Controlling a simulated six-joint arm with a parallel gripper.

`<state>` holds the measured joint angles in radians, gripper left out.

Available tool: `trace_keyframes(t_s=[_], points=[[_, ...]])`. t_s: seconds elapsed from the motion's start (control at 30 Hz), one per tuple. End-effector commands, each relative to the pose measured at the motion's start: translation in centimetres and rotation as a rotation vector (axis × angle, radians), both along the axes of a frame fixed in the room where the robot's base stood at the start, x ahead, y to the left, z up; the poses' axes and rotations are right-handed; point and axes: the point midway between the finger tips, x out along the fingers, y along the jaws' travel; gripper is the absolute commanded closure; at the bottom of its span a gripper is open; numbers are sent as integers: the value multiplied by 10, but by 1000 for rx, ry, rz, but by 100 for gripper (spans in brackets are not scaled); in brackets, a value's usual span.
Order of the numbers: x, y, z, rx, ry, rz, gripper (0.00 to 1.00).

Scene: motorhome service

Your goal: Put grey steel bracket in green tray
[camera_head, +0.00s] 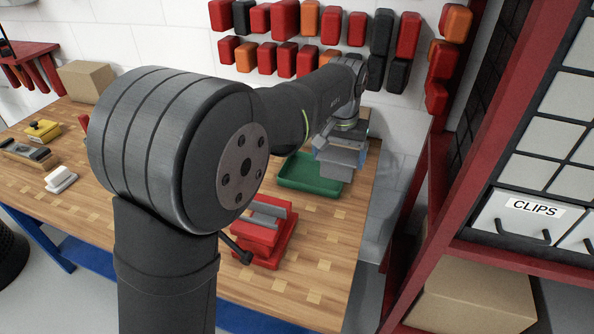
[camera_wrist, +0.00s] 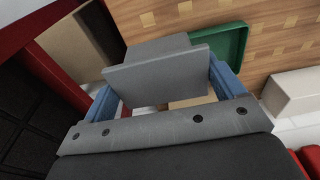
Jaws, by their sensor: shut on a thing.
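The grey steel bracket (camera_wrist: 158,75) is between the two blue fingers of my gripper (camera_wrist: 160,95) in the wrist view. In the head view the bracket (camera_head: 338,166) hangs below my gripper (camera_head: 341,150). My gripper is shut on it. The green tray (camera_head: 299,188) lies on the wooden bench, beside and partly behind the bracket in the head view. In the wrist view the tray's rim (camera_wrist: 244,48) shows to the right of the bracket, partly hidden by it. The part of the tray I can see is empty.
A red vise (camera_head: 265,236) stands on the bench (camera_head: 318,247) in front of the tray. Red shelving with a bin marked CLIPS (camera_head: 520,222) is to the right. Red and black containers line the back wall. A cardboard box (camera_head: 86,81) and small items are at the left.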

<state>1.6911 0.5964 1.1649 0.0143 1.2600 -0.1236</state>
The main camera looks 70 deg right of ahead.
Motion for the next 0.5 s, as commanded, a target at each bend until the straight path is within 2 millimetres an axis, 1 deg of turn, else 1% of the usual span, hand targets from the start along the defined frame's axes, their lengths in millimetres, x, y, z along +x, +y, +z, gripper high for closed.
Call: trace_keyframes(t_s=[0.03, 0.1, 0.2, 0.33, 0.43, 0.5], points=[[-3, -12, -7, 1, 0, -1, 44], [-6, -24, -14, 0, 0, 0, 44], [-9, -36, -22, 0, 0, 0, 44], [-10, -46, -29, -1, 0, 0, 44], [-3, -52, -35, -1, 0, 2, 44], [8, -58, -43, 0, 0, 4, 44]])
